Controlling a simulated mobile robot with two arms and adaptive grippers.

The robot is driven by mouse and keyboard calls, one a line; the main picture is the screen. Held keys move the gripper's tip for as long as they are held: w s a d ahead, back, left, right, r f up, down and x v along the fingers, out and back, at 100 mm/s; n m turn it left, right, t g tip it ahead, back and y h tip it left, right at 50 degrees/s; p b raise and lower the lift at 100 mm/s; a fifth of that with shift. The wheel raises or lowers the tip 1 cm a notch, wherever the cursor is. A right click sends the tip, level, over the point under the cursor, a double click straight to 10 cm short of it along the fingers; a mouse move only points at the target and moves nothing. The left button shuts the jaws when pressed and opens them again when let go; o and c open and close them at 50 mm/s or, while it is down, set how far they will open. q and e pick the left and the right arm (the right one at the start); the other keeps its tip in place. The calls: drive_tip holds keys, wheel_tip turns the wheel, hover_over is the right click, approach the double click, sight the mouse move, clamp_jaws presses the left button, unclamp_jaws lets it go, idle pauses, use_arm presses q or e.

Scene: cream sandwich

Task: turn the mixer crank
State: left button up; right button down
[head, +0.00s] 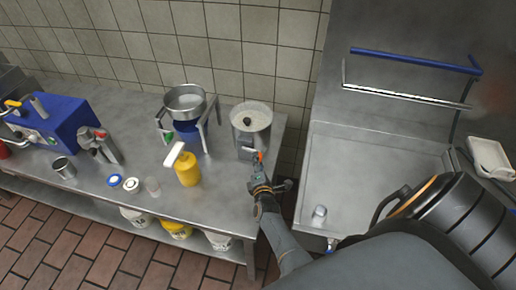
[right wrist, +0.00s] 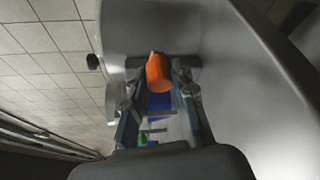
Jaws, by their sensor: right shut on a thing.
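The mixer (head: 251,118) is a metal pot with pale contents at the right end of the steel table. Its crank has an orange handle (head: 259,156) on the front side, low on the pot. My right gripper (head: 258,164) reaches up to it from below and is shut on the orange handle. In the right wrist view the orange handle (right wrist: 158,73) sits between the two fingers of the right gripper (right wrist: 157,85), close to the pot's grey wall (right wrist: 230,60). The fingers hide part of the crank. My left gripper is not in view.
A metal bowl on a stand (head: 185,101) stands left of the mixer. A steel sink (head: 345,175) lies right, across a gap.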

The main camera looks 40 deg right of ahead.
drive_tip(key=m+b, duration=0.1)
drive_tip(key=f+m+t+b, duration=0.1)
drive_tip(key=b, duration=0.1)
drive_tip(key=shift+w+a+f, duration=0.1)
drive_tip(key=shift+w+f, duration=0.15)
drive_tip(key=shift+f, duration=0.05)
drive_tip(key=shift+w+a+f+m+t+h+b, duration=0.1)
drive_tip(key=shift+m+t+h+b, duration=0.2)
drive_tip(key=shift+m+b, duration=0.4)
drive_tip(key=c, duration=1.4)
unclamp_jaws()
drive_tip(key=o, duration=0.3)
drive_tip(key=shift+f, duration=0.1)
